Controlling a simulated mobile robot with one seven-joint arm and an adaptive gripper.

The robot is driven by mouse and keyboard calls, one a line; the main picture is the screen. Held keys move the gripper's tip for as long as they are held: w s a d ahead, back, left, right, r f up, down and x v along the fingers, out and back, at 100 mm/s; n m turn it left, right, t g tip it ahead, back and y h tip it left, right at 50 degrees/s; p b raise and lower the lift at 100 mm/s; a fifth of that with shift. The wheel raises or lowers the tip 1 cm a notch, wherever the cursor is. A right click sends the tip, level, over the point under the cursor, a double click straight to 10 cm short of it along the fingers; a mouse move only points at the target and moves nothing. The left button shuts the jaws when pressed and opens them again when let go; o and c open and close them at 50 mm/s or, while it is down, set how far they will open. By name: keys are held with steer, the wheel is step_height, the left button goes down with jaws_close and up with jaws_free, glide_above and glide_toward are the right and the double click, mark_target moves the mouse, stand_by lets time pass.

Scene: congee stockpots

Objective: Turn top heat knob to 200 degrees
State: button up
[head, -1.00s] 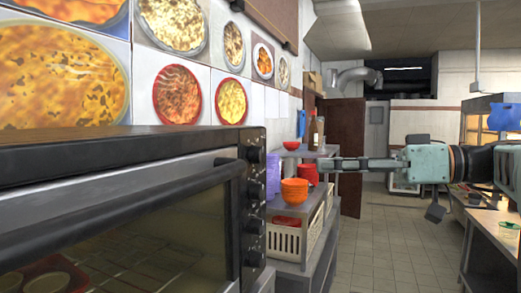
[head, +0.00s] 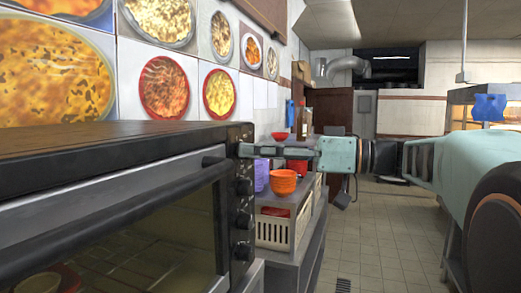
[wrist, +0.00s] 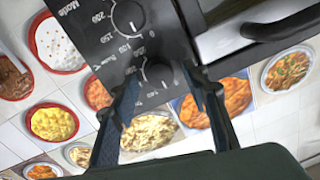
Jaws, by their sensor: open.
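The oven (head: 100,160) stands at the left in the head view, with a column of black knobs on its right-hand panel. My gripper (head: 246,151) reaches in from the right, its fingertips at the height of the top heat knob, which they largely hide there. In the wrist view the top heat knob (wrist: 158,72) shows between the two fingers of my open gripper (wrist: 163,80), one on each side. I cannot tell whether either finger touches it. A second knob (wrist: 127,17) with a printed number scale lies beyond it. The knob's exact setting is too small to read.
Lower knobs (head: 243,220) continue down the panel, beside the oven door handle (head: 120,200). A shelf (head: 290,200) with orange bowls (head: 284,183) and a white basket (head: 272,232) stands behind. Food pictures cover the wall. The tiled floor (head: 370,240) at right is open.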

jaws_close()
stand_by(0.3)
steer(key=shift+m, duration=0.3)
steer(key=shift+s+f+m+t+p, duration=0.2)
steer(key=shift+m+p, duration=0.75)
steer(key=shift+m, duration=3.1)
steer(key=shift+w+r+m+t+p, duration=0.2)
steer(key=shift+m+p, duration=0.75)
steer(key=shift+m, duration=3.05)
steer(key=shift+s+f+m+t+p, duration=0.2)
steer(key=shift+m+p, duration=0.75)
steer(key=shift+m, duration=3.1)
steer(key=shift+w+t, duration=0.1)
steer(key=shift+t, duration=0.2)
